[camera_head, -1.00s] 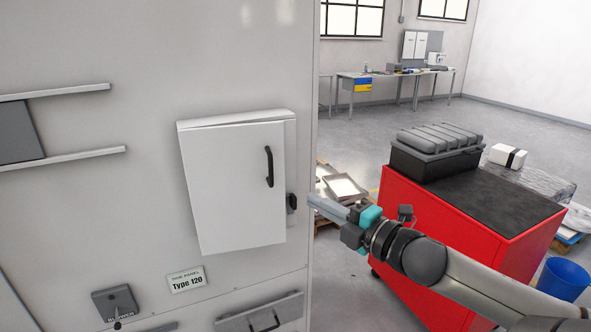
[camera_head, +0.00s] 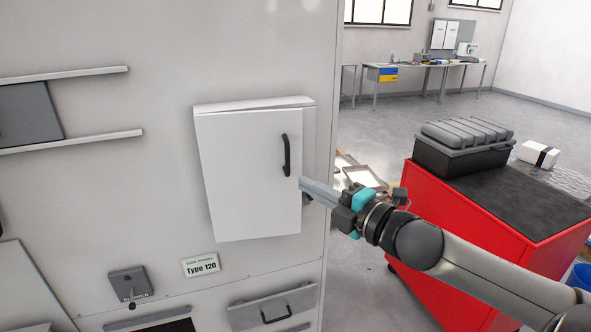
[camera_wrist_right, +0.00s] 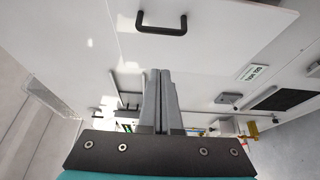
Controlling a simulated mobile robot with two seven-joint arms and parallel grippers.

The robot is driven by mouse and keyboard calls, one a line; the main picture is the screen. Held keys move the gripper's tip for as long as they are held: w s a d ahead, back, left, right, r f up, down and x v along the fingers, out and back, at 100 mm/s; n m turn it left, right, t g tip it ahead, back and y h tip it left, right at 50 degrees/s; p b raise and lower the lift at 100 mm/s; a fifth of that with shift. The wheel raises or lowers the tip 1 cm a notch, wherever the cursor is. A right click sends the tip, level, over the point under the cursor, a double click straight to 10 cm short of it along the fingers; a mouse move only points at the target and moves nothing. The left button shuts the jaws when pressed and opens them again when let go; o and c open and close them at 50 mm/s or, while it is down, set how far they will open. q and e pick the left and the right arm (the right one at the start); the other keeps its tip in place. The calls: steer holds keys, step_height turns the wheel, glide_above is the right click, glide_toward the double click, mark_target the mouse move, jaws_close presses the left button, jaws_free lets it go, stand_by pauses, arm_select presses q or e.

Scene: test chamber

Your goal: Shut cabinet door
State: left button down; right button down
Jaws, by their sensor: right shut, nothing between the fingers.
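The white cabinet door (camera_head: 247,170) stands slightly ajar; a gap shows along its top and right edge against the cabinet box (camera_head: 309,130). Its black handle (camera_head: 286,155) is near the right edge. My right gripper (camera_head: 303,184) is shut and empty, its fingertips at the door's right edge, just below and right of the handle. I cannot tell whether they touch the door. In the right wrist view the shut fingers (camera_wrist_right: 158,75) point toward the door, below the handle (camera_wrist_right: 161,23). My left gripper is not in view.
The cabinet is on a large grey panel (camera_head: 265,60) with rails and a "Type 120" label (camera_head: 201,266). A drawer with a handle (camera_head: 275,314) is below. A red cart (camera_head: 470,230) carrying a black case (camera_head: 462,150) stands right, near my right arm.

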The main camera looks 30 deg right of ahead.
steer(key=w+d, duration=0.1)
steer(key=w, duration=0.6)
steer(key=shift+w+d+p, duration=0.25)
steer(key=shift+w+p, duration=0.1)
steer(key=shift+p, duration=0.1)
